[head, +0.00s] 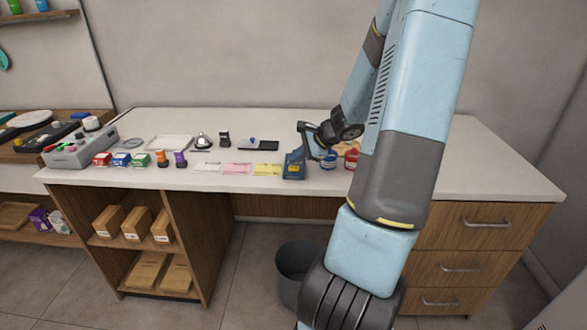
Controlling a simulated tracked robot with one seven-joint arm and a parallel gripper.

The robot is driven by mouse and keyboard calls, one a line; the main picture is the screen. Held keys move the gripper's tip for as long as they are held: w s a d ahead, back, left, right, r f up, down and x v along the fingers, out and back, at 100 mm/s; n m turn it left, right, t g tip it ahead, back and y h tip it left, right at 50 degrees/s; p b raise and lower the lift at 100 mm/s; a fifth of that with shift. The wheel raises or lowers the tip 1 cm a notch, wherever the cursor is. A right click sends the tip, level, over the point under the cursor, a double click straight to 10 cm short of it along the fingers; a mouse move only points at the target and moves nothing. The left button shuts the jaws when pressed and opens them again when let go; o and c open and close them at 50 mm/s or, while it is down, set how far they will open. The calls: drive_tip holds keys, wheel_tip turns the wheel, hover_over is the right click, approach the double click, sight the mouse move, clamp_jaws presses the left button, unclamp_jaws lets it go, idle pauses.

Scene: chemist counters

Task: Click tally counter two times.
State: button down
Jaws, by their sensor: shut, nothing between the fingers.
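My gripper (307,151) is shut and empty, low over the counter, close to the upper right of this device. I cannot tell whether it touches the device. My dark wrist hides part of the counter behind it.
A silver bell (203,142) and a dark stamp-like item (224,138) stand further left. Pink notes (238,169) and yellow notes (267,169) lie beside the blue device. Blue (328,162) and red (351,160) jars stand right of it. The right counter end is clear.

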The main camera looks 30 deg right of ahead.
sight(296, 168)
drive_tip(key=shift+r, duration=0.1)
drive_tip(key=shift+r, duration=2.45)
drive_tip(key=s+a+r+n+g+h, duration=0.1)
drive_tip(key=s+a+r+n+g, duration=0.1)
drive_tip(key=s+a+r+n, duration=0.45)
drive_tip(key=s+a+r+n+g+h, duration=0.1)
drive_tip(key=s+a+r+n+h, duration=0.2)
drive_tip(key=a, duration=0.6)
drive_tip(key=s+a+r+n, duration=0.2)
drive_tip(key=s+r+n, duration=0.2)
drive_tip(key=s, duration=0.3)
drive_tip(key=s+a+r+n+t+h, duration=0.1)
drive_tip(key=s+r+n, duration=0.3)
drive_tip(key=s+n, duration=0.2)
drive_tip(key=shift+s+a+r+h, duration=0.2)
drive_tip(key=shift+s+a+h, duration=0.15)
drive_tip(key=shift+s, duration=0.75)
